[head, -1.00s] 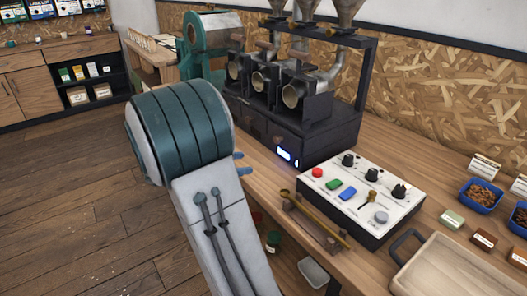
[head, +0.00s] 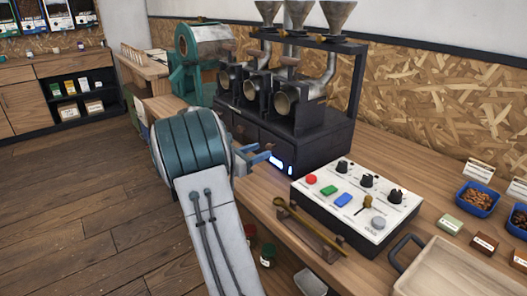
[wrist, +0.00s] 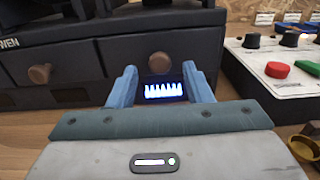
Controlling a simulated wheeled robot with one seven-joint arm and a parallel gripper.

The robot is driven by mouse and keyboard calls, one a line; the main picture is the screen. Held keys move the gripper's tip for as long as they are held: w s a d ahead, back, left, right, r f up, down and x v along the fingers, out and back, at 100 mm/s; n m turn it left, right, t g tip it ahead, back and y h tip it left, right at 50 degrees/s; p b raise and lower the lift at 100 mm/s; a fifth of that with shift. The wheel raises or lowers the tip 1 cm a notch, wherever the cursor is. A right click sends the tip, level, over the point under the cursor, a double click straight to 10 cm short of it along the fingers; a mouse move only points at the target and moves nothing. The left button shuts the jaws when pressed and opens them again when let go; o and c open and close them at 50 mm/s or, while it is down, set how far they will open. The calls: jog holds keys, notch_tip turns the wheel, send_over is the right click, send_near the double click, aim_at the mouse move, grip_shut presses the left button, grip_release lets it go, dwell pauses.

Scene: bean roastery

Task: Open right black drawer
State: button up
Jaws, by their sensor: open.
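The right black drawer (wrist: 205,52) is in the base of the black machine (head: 325,140). Its front looks flush with the machine in the wrist view. A round brown knob (wrist: 159,65) sits on its front. My gripper (wrist: 160,76) is open, with its blue fingers on either side of the knob in the picture and nothing held. Whether the fingers reach the knob in depth I cannot tell. In the head view my gripper (head: 264,154) is at the machine's lower front, and my arm hides part of that front.
The left drawer's knob (wrist: 40,73) is left of my gripper. A lit display (head: 277,163) is low on the machine. A white control panel (head: 355,205) stands right, with a brass-coloured handled tool (head: 310,228) before it. A wooden tray (head: 455,265) is front right.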

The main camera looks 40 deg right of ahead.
jog(key=shift+s+d, duration=0.15)
jog(key=shift+d, duration=1.1)
